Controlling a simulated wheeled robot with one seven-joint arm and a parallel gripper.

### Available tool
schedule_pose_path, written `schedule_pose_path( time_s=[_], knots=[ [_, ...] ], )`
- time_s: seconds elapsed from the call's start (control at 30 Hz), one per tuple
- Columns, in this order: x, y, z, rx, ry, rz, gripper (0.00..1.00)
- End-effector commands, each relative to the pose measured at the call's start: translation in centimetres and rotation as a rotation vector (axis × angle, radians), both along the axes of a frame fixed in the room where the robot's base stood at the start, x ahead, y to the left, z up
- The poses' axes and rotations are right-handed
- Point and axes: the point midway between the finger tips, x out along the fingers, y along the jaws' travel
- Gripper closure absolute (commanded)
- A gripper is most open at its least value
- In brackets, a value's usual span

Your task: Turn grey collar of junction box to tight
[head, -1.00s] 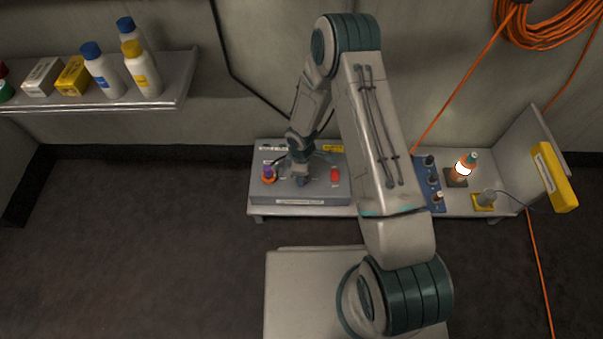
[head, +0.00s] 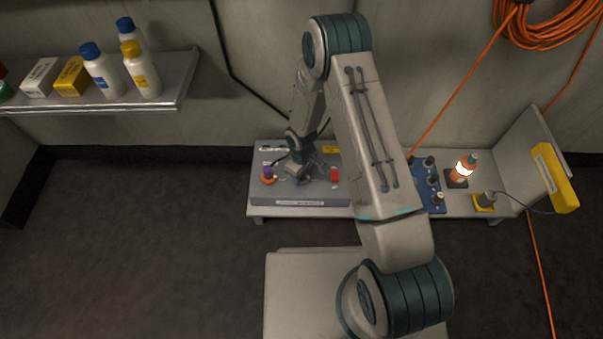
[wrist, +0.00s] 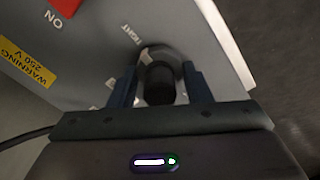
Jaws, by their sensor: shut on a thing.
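The junction box (head: 315,202) is a grey box on the low bench against the wall. Its grey collar (wrist: 150,50) shows in the wrist view as a ring around a black plug (wrist: 159,84). A pale mark is on the collar, close to the printed word TIGHT; I cannot tell whether they line up exactly. My gripper (wrist: 160,86) is shut on the collar, one blue finger on each side. In the head view my gripper (head: 303,176) is over the middle of the box and hides the collar.
A red switch (head: 335,174) marked ON and a purple and orange part (head: 268,173) flank my gripper on the box. A shelf (head: 150,104) holds bottles at left.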

Motion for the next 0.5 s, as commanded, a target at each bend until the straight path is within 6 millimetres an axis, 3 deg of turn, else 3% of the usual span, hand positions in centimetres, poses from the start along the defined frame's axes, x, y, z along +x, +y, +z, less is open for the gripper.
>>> schedule_pose_path(
  time_s=[0.27,0.3,0.33,0.5],
  knots=[
    [0.05,-0.02,0.03,0.000,-0.001,-0.004,0.78],
    [0.05,-0.02,0.03,0.001,-0.001,-0.004,0.44],
    [0.05,-0.02,0.03,0.001,-0.001,-0.004,0.36],
    [0.02,-0.02,0.02,0.000,0.000,-0.002,0.34]
  ],
)
